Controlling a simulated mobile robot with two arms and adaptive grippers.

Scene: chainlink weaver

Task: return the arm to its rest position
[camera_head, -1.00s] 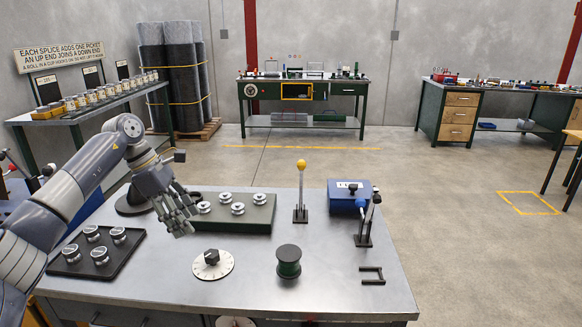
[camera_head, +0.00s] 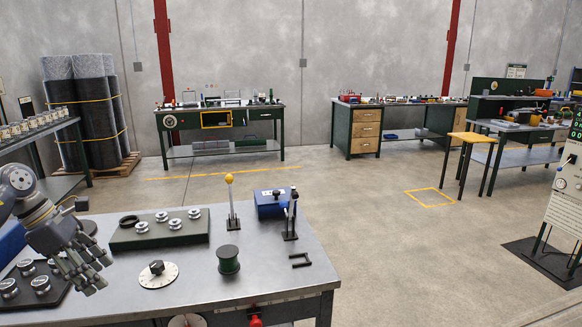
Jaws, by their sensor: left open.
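My left gripper (camera_head: 84,268) shows at the lower left, its grey fingers spread and empty. It hangs over the left end of the metal workbench (camera_head: 200,285), close to the dark tray (camera_head: 55,296) with several silver spools on it. My left arm (camera_head: 20,185) comes in from the left edge, bent at a rounded joint. My right gripper is not in the view.
On the bench are a green block (camera_head: 185,235) with several silver spools, a yellow-knobbed lever (camera_head: 231,205), a blue box (camera_head: 271,204), a white dial (camera_head: 158,275) and a green spool (camera_head: 228,262). A machine panel (camera_head: 568,190) stands at right. Open floor (camera_head: 400,250) lies between.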

